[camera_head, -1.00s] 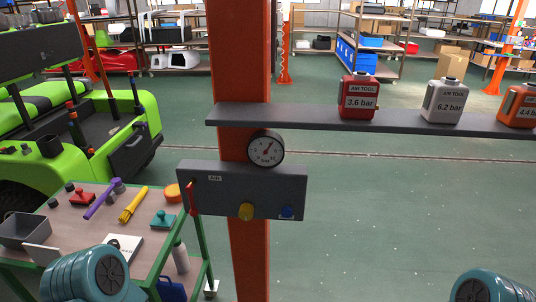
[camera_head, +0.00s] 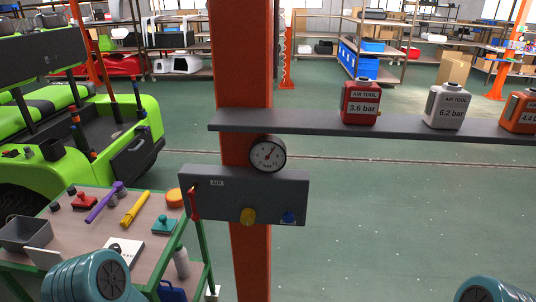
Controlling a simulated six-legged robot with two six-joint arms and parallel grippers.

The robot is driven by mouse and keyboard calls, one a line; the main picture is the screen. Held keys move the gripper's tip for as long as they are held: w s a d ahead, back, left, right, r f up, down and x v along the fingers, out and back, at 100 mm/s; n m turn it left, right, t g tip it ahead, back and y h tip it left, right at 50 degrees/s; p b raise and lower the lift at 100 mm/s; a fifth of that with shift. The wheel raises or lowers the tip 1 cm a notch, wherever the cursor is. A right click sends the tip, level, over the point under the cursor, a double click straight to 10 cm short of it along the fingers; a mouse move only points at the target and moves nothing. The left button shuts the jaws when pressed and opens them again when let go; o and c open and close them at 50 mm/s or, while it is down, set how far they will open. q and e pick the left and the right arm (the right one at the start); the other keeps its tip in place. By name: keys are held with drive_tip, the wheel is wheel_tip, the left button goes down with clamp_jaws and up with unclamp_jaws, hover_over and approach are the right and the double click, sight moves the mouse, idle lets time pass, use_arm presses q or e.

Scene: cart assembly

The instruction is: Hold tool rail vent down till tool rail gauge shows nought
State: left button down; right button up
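The tool rail (camera_head: 350,123) is a dark grey shelf fixed to an orange post. Which part is the vent is not labelled legibly. Only teal arm parts of mine show at the bottom corners; neither gripper is visible.
A table (camera_head: 150,202) with tools stands at left by a green cart (camera_head: 120,140). The floor at right is clear.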

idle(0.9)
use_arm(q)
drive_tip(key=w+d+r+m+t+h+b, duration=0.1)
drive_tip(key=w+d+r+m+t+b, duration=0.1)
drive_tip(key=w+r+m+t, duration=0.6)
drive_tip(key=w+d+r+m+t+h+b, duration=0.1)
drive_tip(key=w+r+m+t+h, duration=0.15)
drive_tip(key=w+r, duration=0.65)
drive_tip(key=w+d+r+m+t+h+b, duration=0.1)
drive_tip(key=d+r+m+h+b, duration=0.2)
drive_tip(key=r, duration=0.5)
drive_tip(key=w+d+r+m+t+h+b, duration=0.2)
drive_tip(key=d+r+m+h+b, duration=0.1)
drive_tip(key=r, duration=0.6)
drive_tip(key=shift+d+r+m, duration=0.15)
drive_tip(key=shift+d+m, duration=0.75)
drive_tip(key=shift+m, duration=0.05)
